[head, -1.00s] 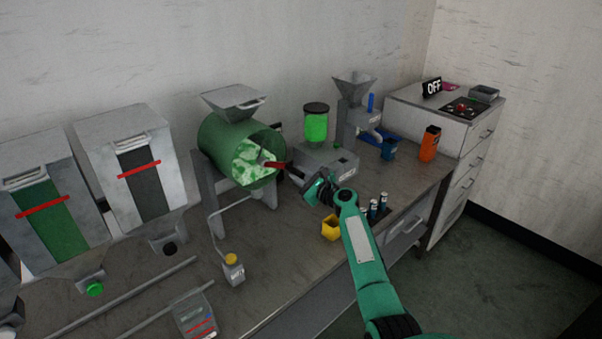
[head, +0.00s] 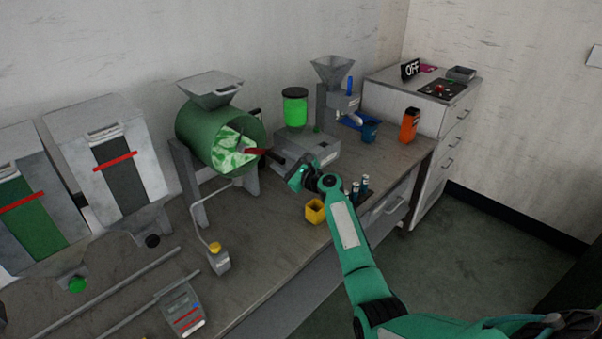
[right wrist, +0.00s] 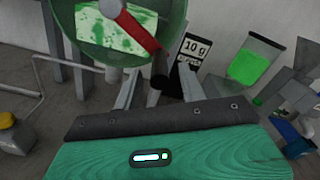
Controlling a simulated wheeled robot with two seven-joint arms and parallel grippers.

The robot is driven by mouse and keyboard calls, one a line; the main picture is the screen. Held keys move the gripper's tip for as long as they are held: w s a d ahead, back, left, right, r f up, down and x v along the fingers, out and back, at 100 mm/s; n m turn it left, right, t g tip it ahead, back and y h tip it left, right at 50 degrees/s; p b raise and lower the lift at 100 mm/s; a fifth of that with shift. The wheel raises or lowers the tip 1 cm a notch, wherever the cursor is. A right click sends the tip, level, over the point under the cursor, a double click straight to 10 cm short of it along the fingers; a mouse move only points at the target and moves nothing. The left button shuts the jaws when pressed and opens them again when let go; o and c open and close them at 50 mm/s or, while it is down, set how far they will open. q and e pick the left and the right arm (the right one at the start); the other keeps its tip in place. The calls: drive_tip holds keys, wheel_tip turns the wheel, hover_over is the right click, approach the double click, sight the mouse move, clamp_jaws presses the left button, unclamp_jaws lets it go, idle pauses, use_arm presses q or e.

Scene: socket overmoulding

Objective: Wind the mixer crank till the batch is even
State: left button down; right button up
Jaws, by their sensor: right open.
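The green mixer drum (head: 205,135) stands on a grey frame under a metal hopper. The batch (head: 232,152) shows through its front as uneven patches of green and white. The red crank arm (head: 257,151) points right from the drum's centre. Its dark handle also shows in the right wrist view (right wrist: 156,82). My right gripper (head: 289,172) is open at the crank's outer end. In the right wrist view its two fingers stand apart, one on each side of the dark handle; contact cannot be told. My left gripper is out of view.
A grey machine with a green jar (head: 295,108) stands just right of the crank. A yellow cup (head: 315,211) and several small dark cylinders (head: 360,188) are near the front edge. An orange container (head: 409,125) is farther right.

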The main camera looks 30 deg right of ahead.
drive_tip(key=b+v, duration=0.2)
drive_tip(key=v, duration=1)
drive_tip(key=shift+s, duration=0.3)
drive_tip(key=shift+d, duration=0.15)
